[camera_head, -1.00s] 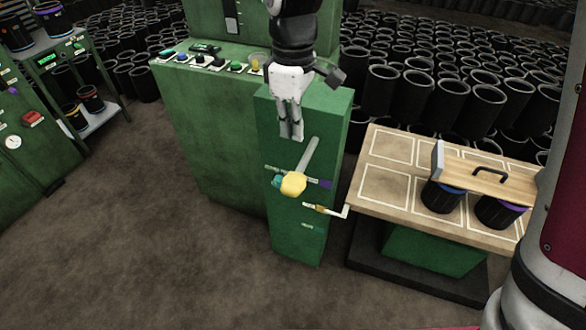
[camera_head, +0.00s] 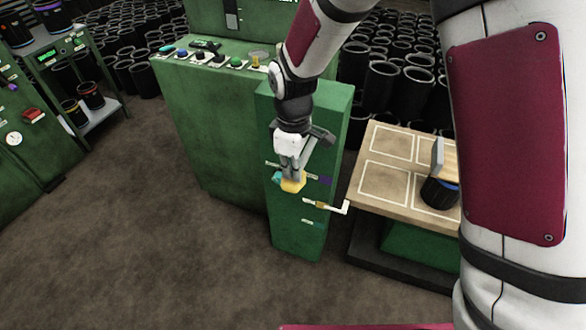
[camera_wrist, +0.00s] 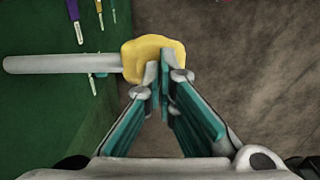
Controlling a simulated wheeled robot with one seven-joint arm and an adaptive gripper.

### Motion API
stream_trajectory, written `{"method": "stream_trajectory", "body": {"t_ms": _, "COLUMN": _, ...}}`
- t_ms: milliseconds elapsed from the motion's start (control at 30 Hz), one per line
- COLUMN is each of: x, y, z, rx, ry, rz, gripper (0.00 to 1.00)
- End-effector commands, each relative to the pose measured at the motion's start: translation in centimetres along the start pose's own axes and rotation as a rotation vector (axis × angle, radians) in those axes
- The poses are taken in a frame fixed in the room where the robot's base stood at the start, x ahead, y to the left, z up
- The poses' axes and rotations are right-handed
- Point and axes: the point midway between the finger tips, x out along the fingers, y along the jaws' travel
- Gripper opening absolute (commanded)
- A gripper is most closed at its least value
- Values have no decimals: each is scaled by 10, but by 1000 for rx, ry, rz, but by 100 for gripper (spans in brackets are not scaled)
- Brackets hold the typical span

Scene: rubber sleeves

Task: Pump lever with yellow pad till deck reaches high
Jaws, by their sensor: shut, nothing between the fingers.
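The yellow pad (camera_head: 294,187) is at the end of a grey lever that sticks out from the green column (camera_head: 300,235). In the wrist view the lever (camera_wrist: 60,64) runs in from the left to the pad (camera_wrist: 138,50). My gripper (camera_head: 290,177) is shut and empty, pointing down over the pad. Its fingertips (camera_wrist: 160,72) overlap the pad's near edge; I cannot tell whether they touch it. The wood-topped deck (camera_head: 375,190) stands right of the column. Its white pointer (camera_head: 338,208) reaches the column near the yellow mark, below the purple mark (camera_head: 325,180) and above the teal one (camera_head: 313,224).
A black sleeve (camera_head: 438,192) and part of a wooden board with a grey end plate (camera_head: 438,156) are on the deck. My arm hides the deck's right side. A button panel (camera_head: 215,60) is behind left. Floor in front is clear.

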Motion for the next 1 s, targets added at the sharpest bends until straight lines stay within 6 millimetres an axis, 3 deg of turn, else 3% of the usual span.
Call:
{"method": "stream_trajectory", "body": {"t_ms": 567, "x": 5, "y": -1, "z": 0, "rx": -2, "ry": 0, "rz": 19, "gripper": 0}}
{"method": "stream_trajectory", "body": {"t_ms": 1000, "x": 37, "y": -7, "z": 0, "rx": -7, "ry": -3, "rz": 176, "gripper": 0}}
